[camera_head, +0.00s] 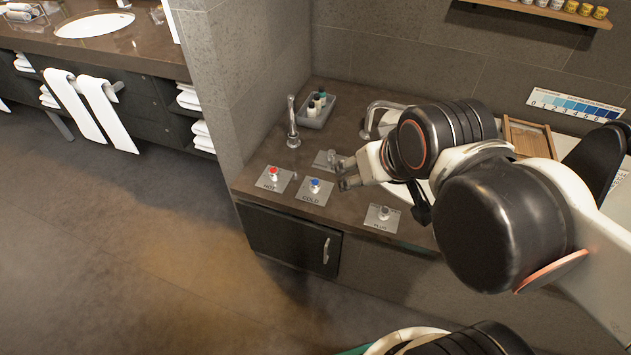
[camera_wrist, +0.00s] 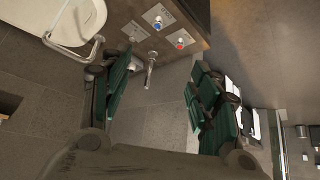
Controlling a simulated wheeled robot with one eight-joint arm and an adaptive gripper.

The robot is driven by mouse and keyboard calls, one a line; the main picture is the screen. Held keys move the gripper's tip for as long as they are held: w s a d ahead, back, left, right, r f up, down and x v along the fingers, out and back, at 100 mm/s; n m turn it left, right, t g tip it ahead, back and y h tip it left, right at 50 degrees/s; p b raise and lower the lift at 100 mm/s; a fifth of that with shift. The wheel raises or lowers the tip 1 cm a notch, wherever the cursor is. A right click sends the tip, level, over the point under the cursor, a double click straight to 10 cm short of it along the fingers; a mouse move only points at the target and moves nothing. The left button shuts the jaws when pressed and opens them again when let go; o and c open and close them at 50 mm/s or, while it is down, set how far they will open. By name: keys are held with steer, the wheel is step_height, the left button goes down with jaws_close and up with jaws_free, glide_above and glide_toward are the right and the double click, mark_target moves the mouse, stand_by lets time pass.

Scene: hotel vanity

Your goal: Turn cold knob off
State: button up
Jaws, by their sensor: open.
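The cold knob (camera_head: 314,185) has a blue top and stands on a square plate marked COLD near the counter's front left. It also shows at the top of the wrist view (camera_wrist: 157,22). The red-topped hot knob (camera_head: 273,175) is on its own plate to the left; in the wrist view (camera_wrist: 180,42) it is at the lower right of the cold knob. My gripper (camera_head: 345,174) is just right of the cold knob in the head view, apart from it. In the wrist view its green-padded fingers (camera_wrist: 158,95) are spread wide with nothing held between them.
A tall chrome spout (camera_head: 292,125) stands behind the knobs, with a grey tray (camera_head: 323,108) of small bottles beyond. A third knob (camera_head: 383,213) on a plate is at right. A curved chrome tap (camera_head: 370,120) stands by the white basin, partly hidden by my arm.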

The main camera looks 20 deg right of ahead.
steer(key=w+r+n+g+p, duration=0.1)
steer(key=w+r+n+g, duration=0.1)
steer(key=w, duration=0.8)
steer(key=n+g+p, duration=0.4)
steer(key=n+g, duration=0.1)
steer(key=n, duration=0.1)
glide_above(315, 182)
step_height(315, 182, down, 29)
step_height(315, 182, down, 14)
steer(key=b, duration=0.5)
steer(key=shift+r, duration=0.25)
steer(key=shift+c, duration=0.2)
steer(key=c, duration=1)
